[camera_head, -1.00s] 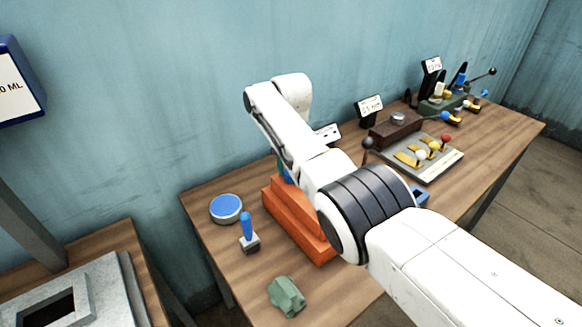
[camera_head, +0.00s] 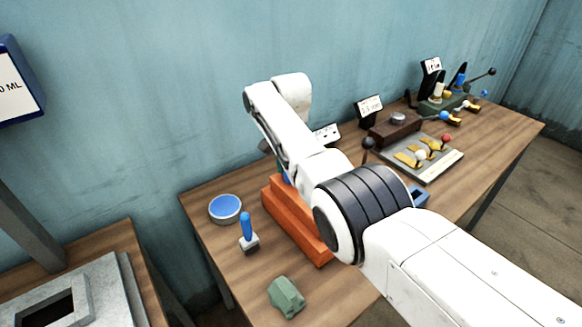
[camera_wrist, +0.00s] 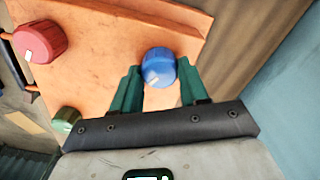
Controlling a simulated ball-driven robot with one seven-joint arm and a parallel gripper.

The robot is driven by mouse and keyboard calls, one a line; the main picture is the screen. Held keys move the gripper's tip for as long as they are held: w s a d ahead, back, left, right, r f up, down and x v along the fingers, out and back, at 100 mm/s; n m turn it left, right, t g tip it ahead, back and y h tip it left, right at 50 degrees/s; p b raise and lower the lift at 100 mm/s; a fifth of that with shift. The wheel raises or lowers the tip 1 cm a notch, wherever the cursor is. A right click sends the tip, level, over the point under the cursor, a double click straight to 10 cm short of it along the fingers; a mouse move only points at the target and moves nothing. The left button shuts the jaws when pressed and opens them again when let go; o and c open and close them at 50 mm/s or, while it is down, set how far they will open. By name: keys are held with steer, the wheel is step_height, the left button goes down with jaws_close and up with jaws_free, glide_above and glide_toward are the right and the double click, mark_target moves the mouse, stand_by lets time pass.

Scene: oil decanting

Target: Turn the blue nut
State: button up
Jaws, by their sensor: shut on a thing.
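The blue nut (camera_wrist: 158,66) is a round knob with a white mark, on an orange block (camera_wrist: 112,45) in the wrist view. My gripper (camera_wrist: 160,84) has its two green fingers on either side of the nut and is shut on it. In the head view a small bit of blue shows beside my arm at the orange block (camera_head: 295,222).
A red knob (camera_wrist: 40,42) and a green knob (camera_wrist: 66,120) sit on the orange block. On the wooden table (camera_head: 340,290) stand a blue-topped round tin (camera_head: 225,208), a blue-handled lever (camera_head: 247,230) and a green lump (camera_head: 286,297). A lever panel (camera_head: 425,160) stands to the right.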

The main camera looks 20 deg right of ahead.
steer(key=shift+w+r, duration=0.1)
steer(key=shift+r, duration=0.05)
steer(key=o, duration=1.1)
steer(key=shift+c, duration=0.2)
step_height(320, 180, up, 11)
steer(key=b, duration=0.1)
steer(key=shift+f, duration=0.2)
steer(key=shift+r, duration=0.1)
